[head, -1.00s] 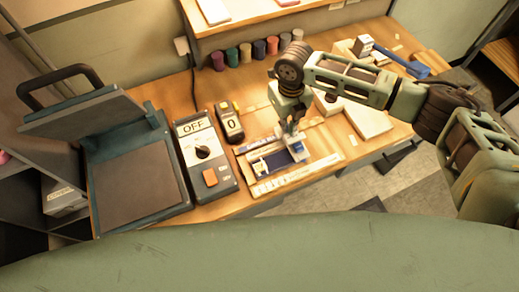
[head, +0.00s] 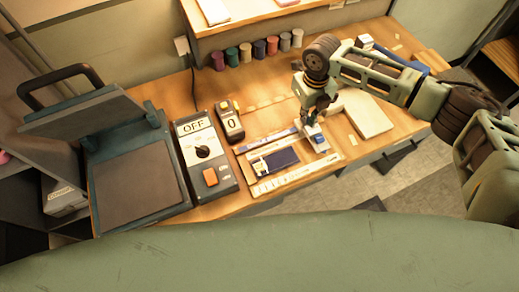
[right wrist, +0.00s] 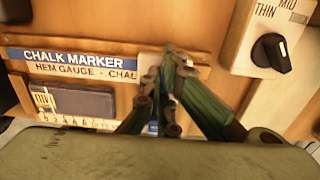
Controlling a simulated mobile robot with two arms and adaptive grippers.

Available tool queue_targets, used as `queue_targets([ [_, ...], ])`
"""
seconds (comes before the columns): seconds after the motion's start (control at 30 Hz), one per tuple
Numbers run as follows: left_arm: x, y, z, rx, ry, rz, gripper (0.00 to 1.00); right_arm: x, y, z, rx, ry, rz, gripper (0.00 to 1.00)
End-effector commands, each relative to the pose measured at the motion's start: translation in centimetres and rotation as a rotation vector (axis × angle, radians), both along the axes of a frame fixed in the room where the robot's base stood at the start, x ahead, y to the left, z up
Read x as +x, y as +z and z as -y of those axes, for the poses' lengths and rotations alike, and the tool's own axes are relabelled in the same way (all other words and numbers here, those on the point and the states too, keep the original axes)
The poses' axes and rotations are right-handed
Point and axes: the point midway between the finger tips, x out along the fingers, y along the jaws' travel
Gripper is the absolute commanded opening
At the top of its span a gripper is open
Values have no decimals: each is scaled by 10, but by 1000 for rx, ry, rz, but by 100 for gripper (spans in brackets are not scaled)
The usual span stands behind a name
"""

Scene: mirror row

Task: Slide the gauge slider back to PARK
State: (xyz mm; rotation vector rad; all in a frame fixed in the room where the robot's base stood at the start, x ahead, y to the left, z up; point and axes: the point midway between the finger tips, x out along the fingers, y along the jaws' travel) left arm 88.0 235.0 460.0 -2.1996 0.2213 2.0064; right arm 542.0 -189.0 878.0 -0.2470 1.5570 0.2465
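The hem gauge (head: 262,187) is a pale board with a scale along its front edge, near the table's front. Its label and scale also show in the right wrist view (right wrist: 60,68). The gauge slider (head: 319,141) is a small white and blue piece at the board's right end; its pale body (right wrist: 150,64) shows beside my fingertips. My right gripper (head: 314,121) reaches down onto the slider, its fingers (right wrist: 165,82) close together around its blue part. The fingers partly hide the slider. I cannot read a PARK mark. My left gripper is not in view.
A dark blue plate (head: 281,161) lies on the gauge. A white pad (head: 368,114) lies to the right. Several thread spools (head: 245,52) line the back.

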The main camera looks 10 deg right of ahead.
Motion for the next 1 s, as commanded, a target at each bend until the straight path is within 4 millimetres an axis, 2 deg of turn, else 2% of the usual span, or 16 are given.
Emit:
queue_targets([
  [0.13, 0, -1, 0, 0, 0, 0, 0, 3, -1, 12, -2, -3, 0, 0],
  [1.0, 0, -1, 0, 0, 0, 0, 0, 6, 0, 17, 0, -1, 0, 0],
])
